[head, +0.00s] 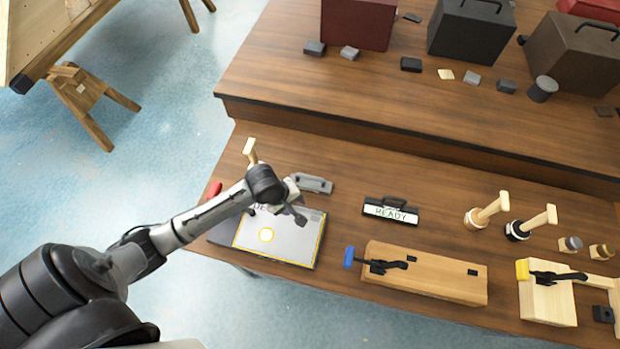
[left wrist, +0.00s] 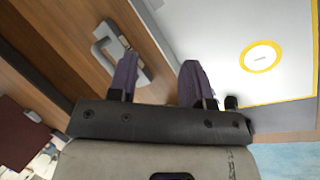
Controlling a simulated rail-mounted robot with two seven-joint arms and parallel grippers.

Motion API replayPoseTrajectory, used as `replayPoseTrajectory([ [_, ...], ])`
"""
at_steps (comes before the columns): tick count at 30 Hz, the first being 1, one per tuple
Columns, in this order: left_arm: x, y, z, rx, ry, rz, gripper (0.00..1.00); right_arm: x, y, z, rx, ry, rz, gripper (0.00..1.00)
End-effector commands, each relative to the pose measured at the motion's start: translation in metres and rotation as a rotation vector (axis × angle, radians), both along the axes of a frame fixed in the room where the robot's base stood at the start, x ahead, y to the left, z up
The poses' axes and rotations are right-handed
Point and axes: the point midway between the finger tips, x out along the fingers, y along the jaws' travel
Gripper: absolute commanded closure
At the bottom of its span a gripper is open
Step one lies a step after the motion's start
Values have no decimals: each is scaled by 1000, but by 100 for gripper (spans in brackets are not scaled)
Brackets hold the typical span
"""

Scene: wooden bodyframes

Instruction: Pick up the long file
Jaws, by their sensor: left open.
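I cannot make out a thing that is surely the long file. A blue-handled tool (head: 349,257) lies at the left end of a long wooden block (head: 425,275), and a yellow-handled one (head: 522,269) is at a shorter block (head: 548,303). A red thing (head: 214,189) shows partly behind my left arm. My left gripper (head: 297,213) is over a grey panel with a yellow border (head: 285,246). In the left wrist view its two fingers (left wrist: 160,82) are apart, with nothing seen held between them. My right gripper is in no view.
A grey handled tool (head: 313,184) lies just behind my left gripper. A READY sign (head: 391,210) stands mid-table, with wooden-handled tools (head: 487,210) to its right. A raised shelf (head: 400,120) with dark boxes (head: 470,28) runs along the back. Bare wood shows between them.

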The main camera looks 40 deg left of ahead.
Motion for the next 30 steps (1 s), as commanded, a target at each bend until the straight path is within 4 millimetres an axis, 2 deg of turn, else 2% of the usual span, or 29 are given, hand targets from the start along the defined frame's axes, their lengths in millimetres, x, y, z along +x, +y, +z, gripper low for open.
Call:
replayPoseTrajectory([
  [1,16,14,12,-33,22,107,54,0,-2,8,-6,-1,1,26],
  [6,52,48,34,-160,92,431,54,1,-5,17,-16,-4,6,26],
  [10,69,66,47,-226,126,596,54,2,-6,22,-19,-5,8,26],
  [14,79,74,51,-265,146,687,54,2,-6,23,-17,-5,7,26],
  [17,84,75,43,-278,154,718,54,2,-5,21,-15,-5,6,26],
  [27,103,61,-8,-279,155,722,54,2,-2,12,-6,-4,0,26],
  [30,107,58,-16,-279,154,722,54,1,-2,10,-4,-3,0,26],
])
